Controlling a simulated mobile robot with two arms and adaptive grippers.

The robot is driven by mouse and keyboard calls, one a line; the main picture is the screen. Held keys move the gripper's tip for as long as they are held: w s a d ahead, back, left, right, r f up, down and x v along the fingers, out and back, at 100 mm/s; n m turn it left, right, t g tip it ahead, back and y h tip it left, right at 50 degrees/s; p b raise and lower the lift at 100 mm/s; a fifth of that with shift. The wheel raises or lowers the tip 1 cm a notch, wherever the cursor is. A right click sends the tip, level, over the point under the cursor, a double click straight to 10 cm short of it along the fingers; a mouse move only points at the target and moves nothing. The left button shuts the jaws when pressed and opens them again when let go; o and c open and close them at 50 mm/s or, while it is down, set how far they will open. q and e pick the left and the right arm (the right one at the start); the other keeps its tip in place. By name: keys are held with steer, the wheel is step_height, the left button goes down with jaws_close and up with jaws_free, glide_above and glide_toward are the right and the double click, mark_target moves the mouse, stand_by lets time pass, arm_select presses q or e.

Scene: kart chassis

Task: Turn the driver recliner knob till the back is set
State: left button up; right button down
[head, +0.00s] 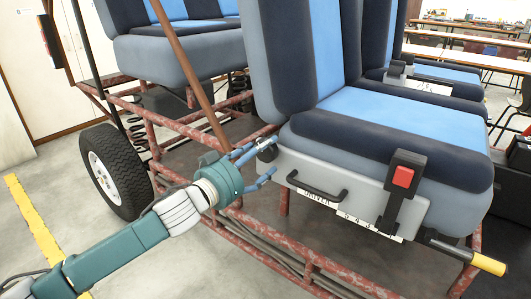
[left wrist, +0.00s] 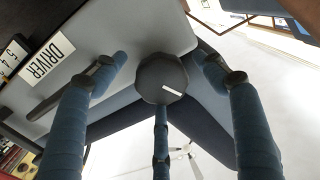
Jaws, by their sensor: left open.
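The driver seat (head: 395,125) has a grey side panel (head: 365,198) with a DRIVER label (head: 318,198). The recliner knob (left wrist: 160,80) is dark and round with a white mark pointing to the lower right in the left wrist view. In the head view the knob (head: 267,152) is small and partly hidden at the panel's rear end. My left gripper (head: 264,163) is open at the knob, its fingers spread around it. In the left wrist view gaps show between the side fingers and the knob; whether the lower finger touches it I cannot tell. My right gripper is out of view.
A black grab handle (head: 317,188), a red buckle (head: 403,176) and a yellow-tipped lever (head: 488,263) are on or near the panel. A brown-red frame tube (head: 190,75) rises just behind my left gripper. A wheel (head: 112,170) stands left; the floor in front is open.

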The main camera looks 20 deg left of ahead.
arm_select(q)
steer(key=shift+x, duration=0.85)
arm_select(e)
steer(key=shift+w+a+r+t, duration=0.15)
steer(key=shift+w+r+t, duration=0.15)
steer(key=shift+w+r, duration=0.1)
